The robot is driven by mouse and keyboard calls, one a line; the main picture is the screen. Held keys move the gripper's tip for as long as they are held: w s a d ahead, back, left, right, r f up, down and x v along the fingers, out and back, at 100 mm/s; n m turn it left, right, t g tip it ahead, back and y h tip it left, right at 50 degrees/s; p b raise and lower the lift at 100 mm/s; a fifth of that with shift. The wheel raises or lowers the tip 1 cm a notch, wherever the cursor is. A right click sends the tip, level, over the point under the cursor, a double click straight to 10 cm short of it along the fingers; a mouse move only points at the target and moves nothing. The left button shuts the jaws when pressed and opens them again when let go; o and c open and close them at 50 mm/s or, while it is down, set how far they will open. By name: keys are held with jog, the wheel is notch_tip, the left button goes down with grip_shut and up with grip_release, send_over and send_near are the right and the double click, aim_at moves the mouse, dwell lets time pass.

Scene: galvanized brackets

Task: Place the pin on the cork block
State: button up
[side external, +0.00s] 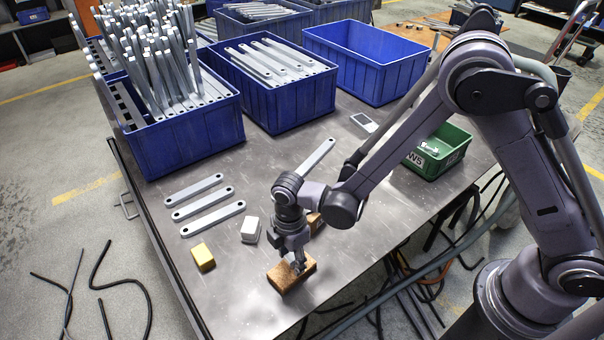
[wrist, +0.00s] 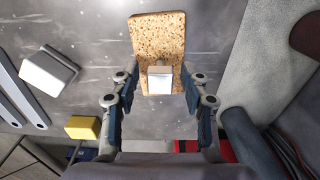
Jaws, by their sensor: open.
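The cork block (side external: 283,280) lies on the metal table below my gripper (side external: 298,264). In the wrist view the cork block (wrist: 158,35) is speckled tan. A small silvery-white pin (wrist: 160,82) with a square end shows over its lower part and appears to stand on it. My gripper (wrist: 159,72) is open, with one finger on each side of the pin and a visible gap to each. In the side view the fingers mostly hide the pin.
A white block (side external: 250,230) and a yellow block (side external: 203,257) lie left of the cork. A brown block (side external: 316,223) is partly hidden behind my wrist. Flat grey brackets (side external: 208,203) lie farther left. Blue crates (side external: 185,135) and a green bin (side external: 440,152) stand farther back.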

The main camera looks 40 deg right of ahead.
aim_at(292, 256)
notch_tip(292, 256, up, 12)
jog(key=s+d+r+m+t, duration=0.3)
jog(key=d+r+m, duration=0.3)
jog(key=d+m, duration=0.3)
jog(key=s+d+r+m+t, duration=0.4)
jog(key=d+m, duration=0.5)
jog(key=d, duration=0.4)
jog(key=shift+v, duration=1.1)
